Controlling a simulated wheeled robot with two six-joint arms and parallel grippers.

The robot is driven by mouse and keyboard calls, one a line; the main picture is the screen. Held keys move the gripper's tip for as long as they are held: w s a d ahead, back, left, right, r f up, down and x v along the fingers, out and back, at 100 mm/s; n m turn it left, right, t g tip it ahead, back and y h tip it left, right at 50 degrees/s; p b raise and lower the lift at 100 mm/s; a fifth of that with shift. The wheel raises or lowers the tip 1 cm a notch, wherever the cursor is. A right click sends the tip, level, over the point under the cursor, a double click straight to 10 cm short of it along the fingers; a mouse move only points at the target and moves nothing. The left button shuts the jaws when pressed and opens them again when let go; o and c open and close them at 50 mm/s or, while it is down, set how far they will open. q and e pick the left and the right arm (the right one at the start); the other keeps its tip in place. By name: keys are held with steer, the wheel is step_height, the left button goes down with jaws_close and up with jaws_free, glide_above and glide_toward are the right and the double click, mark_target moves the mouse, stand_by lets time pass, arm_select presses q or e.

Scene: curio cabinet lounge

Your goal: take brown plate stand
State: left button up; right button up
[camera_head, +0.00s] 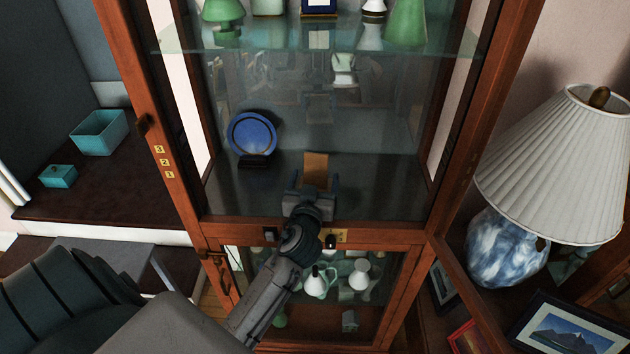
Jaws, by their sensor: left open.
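A small brown upright piece (316,166), which looks like the brown plate stand, is on the dark cabinet floor (380,185) in the head view. My left gripper (316,183) comes up from below and is open, with its fingers around the lower part of the brown piece in the picture. The gripper hides the base of the piece. I cannot tell whether the fingers touch it. My right gripper is not in view.
A blue plate (252,134) stands on a dark stand (254,162) to the left. A glass shelf (330,42) with green vases is above. Wooden cabinet posts flank the opening. A lamp (550,165) is at right; teal boxes (99,132) are at left.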

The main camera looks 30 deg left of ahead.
mark_target(316, 164)
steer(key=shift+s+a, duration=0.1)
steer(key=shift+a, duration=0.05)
arm_select(q)
steer(key=c, duration=1.2)
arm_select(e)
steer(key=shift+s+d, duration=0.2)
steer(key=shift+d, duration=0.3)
arm_select(q)
steer(key=shift+r, duration=0.1)
